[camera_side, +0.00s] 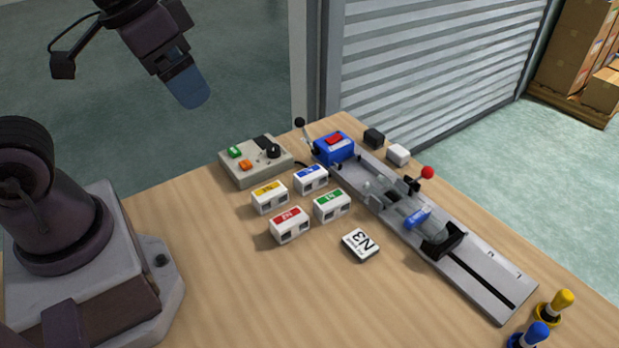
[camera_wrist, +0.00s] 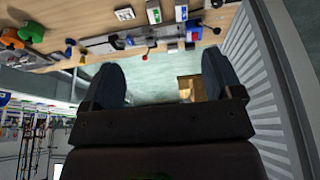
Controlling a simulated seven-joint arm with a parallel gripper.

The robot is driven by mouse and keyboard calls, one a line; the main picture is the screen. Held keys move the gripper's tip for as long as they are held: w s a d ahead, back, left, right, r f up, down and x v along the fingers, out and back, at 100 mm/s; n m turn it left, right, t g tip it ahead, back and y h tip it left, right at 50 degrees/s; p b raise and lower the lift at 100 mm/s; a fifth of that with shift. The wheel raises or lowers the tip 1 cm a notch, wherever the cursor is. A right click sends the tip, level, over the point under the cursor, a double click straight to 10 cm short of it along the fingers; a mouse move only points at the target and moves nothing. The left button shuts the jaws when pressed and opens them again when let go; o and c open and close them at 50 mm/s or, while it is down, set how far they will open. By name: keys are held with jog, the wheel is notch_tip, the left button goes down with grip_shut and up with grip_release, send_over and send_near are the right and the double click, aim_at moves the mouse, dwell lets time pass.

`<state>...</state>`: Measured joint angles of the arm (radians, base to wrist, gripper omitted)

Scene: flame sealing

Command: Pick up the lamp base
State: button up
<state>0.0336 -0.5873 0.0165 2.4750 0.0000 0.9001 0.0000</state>
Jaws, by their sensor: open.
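I cannot tell for sure which thing is the lamp base. A yellow piece (camera_side: 554,306) and a blue piece (camera_side: 534,334) with rounded tops stand at the table's right front corner; the blue one is partly cut off by the frame. Another small blue piece (camera_side: 418,217) lies on the grey rail bench (camera_side: 480,280) among clear holders. My gripper (camera_side: 190,90) is high above and beyond the table's far left edge, well apart from all of these. In the wrist view its two dark fingers (camera_wrist: 160,75) are wide apart with nothing between them.
A grey control box (camera_side: 255,162), a blue unit (camera_side: 334,148) and several labelled blocks (camera_side: 290,224) stand in mid-table. A flat N3 tile (camera_side: 361,245) lies near them. A red-knobbed lever (camera_side: 427,173) rises from the bench. A shutter wall (camera_side: 430,60) is behind. The front left tabletop is clear.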

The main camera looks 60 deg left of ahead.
jog(key=w+f+n+g, duration=0.4)
jog(key=w+f, duration=0.4)
jog(key=w, duration=0.3)
jog(key=n+y, duration=0.2)
jog(key=n, duration=1.2)
send_near(311, 173)
jog(key=f, duration=0.4)
jog(key=shift+s+a+f, duration=0.2)
jog(key=shift+a+f, duration=0.15)
jog(key=shift+w+a+f, duration=0.1)
jog(key=shift+a+f, duration=0.1)
jog(key=shift+f, duration=0.85)
jog(key=shift+a+f, duration=0.15)
jog(key=shift+f, duration=0.9)
jog(key=shift+w+a+f, duration=0.1)
jog(key=shift+a+f, duration=0.1)
jog(key=shift+f, duration=0.85)
jog(key=c, duration=0.7)
jog(key=shift+r, duration=0.15)
